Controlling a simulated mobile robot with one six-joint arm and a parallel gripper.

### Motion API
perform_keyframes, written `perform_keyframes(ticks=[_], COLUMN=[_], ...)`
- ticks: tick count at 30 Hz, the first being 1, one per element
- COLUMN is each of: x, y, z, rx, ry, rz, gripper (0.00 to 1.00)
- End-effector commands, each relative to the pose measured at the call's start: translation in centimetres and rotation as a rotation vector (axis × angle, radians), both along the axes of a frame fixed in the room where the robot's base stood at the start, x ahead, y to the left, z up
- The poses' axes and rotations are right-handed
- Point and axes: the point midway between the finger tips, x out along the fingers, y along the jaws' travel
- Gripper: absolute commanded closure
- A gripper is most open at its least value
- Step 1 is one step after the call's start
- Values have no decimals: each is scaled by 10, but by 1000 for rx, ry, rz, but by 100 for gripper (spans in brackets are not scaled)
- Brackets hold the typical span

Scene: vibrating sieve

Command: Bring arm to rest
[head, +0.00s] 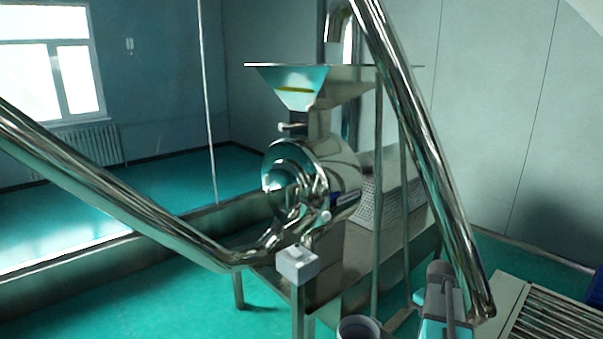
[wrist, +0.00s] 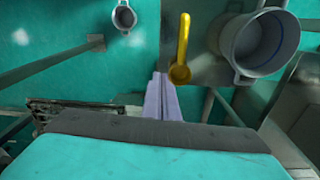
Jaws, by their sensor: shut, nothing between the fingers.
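My gripper (wrist: 161,80) shows in the wrist view with its two pale lavender fingers pressed together. Nothing is between them. The teal and dark grey part of my wrist fills the bottom of that view. A yellow ladle-like scoop (wrist: 182,45) appears just right of the fingertips, apart from them in the picture; how far below it lies I cannot tell. In the head view part of my arm (head: 440,300) shows at the lower right. My fingers cannot be made out there.
A large grey pot (wrist: 231,45) is right of the scoop. A small grey pot (wrist: 124,18) is at upper left. In the head view, a steel machine with a hopper (head: 335,76) stands mid-picture, with slanted pipes (head: 120,195) beside it. Open green floor lies left.

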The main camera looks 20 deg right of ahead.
Motion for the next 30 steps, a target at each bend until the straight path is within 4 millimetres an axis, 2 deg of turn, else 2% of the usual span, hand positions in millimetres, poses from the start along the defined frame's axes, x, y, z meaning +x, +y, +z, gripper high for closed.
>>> perform_keyframes(ticks=[1, 6, 15, 22, 30], x=[7, 30, 55, 60, 54], y=[19, 73, 171, 246, 329], z=[-7, -28, -62, -86, -112], rx=[5, 15, 32, 44, 57], ry=[3, 4, 8, 12, 15], rz=[51, 215, 504, 725, 978], gripper=[100, 100, 100, 100, 100])
